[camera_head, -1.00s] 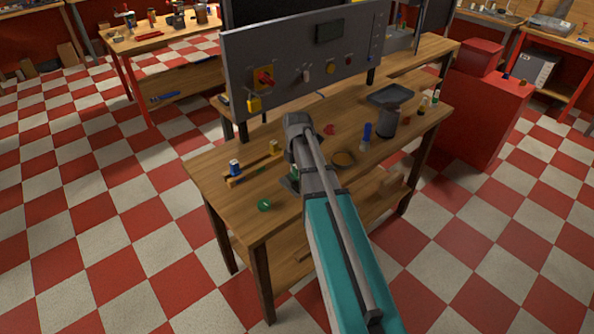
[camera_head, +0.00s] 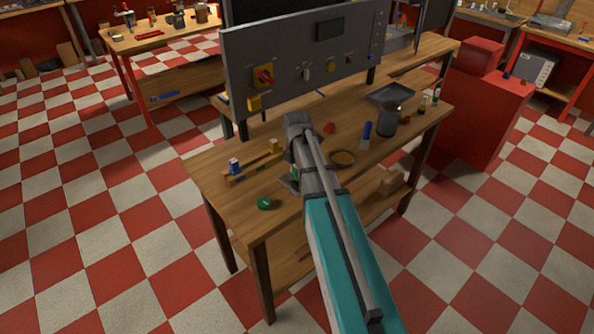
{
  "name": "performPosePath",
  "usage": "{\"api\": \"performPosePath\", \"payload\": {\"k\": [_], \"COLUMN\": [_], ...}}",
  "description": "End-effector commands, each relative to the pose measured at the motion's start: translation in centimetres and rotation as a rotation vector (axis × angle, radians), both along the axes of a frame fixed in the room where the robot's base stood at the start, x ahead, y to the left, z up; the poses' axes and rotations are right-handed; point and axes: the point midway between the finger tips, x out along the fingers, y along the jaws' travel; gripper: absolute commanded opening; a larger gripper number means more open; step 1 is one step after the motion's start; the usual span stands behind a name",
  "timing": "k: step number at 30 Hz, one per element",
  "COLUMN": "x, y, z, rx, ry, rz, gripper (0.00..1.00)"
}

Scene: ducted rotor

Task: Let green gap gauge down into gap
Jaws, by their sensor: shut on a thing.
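My arm reaches over the wooden workbench (camera_head: 232,192), and its wrist hides most of my gripper (camera_head: 291,183). A small patch of green, likely the green gap gauge (camera_head: 293,174), shows beside the wrist, where my gripper is shut on it. Its lower end is hidden. A grey piece shows low beside the wrist; I cannot tell what it belongs to. I cannot make out the rotor or the gap, nor whether the gauge touches anything. A separate round green thing (camera_head: 264,204) lies near the bench's front edge.
A grey control panel (camera_head: 300,60) stands along the bench's back. A wooden strip with a blue-and-white item (camera_head: 235,165) lies left of my arm.

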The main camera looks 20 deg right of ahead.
Motion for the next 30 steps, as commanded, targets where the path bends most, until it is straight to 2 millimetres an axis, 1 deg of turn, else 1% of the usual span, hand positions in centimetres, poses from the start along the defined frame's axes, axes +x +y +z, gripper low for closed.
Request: {"api": "performPosePath", "payload": {"k": [5, 6, 11, 12, 23, 30], "x": [0.0, 0.0, 0.0, 0.0, 0.0, 0.0], "y": [0.0, 0.0, 0.0, 0.0, 0.0, 0.0], "z": [0.0, 0.0, 0.0, 0.0, 0.02, 0.62], "rx": [0.0, 0.0, 0.0, 0.0, 0.0, 0.0], "ry": [0.0, 0.0, 0.0, 0.0, 0.0, 0.0], "rz": [0.0, 0.0, 0.0, 0.0, 0.0, 0.0], "gripper": [0.0, 0.46, 0.76, 0.79, 0.79, 0.79]}}
